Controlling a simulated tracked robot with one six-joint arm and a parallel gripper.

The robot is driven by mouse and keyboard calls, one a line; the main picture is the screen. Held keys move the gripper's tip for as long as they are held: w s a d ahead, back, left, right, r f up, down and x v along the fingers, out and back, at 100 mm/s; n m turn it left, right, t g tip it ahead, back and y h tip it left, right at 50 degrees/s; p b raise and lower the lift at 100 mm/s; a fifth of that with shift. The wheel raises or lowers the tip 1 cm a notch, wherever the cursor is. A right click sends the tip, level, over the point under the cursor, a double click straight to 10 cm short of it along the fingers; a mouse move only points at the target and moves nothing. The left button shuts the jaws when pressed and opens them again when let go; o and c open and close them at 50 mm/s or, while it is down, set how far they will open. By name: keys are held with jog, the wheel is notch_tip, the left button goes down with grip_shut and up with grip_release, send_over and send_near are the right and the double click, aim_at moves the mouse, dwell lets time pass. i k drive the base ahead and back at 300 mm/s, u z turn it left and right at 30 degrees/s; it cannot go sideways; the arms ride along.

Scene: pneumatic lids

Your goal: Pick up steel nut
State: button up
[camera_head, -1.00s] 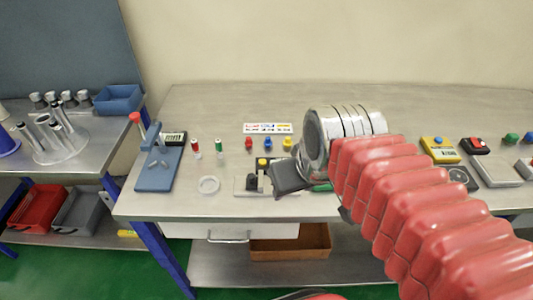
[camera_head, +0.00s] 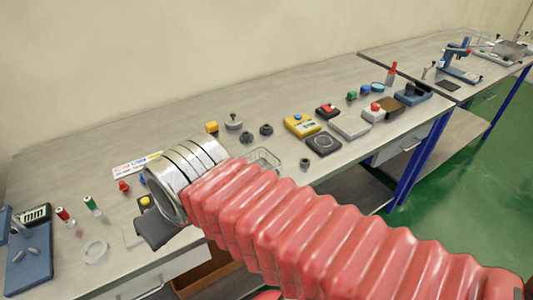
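Two small dark grey round parts (camera_head: 247,137) and (camera_head: 267,129) stand on the bench behind my arm, and a third small dark part (camera_head: 305,163) sits nearer the front edge. They may be nuts; which of them is the steel nut I cannot tell at this size. My gripper (camera_head: 155,232) is low over the left part of the bench, to the left of these parts and apart from them. It is seen mostly from behind, and its fingertips are hidden, so its opening does not show.
A wire basket (camera_head: 263,158) is partly behind my arm. A yellow meter (camera_head: 301,124), a black scale (camera_head: 323,143) and a grey plate (camera_head: 350,126) stand to the right. The back of the bench is bare.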

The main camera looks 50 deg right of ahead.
aim_at(304, 162)
jog(key=u, duration=0.05)
jog(key=k, duration=0.5)
jog(key=z, duration=1.35)
jog(key=i, duration=0.45)
jog(key=z, duration=0.3)
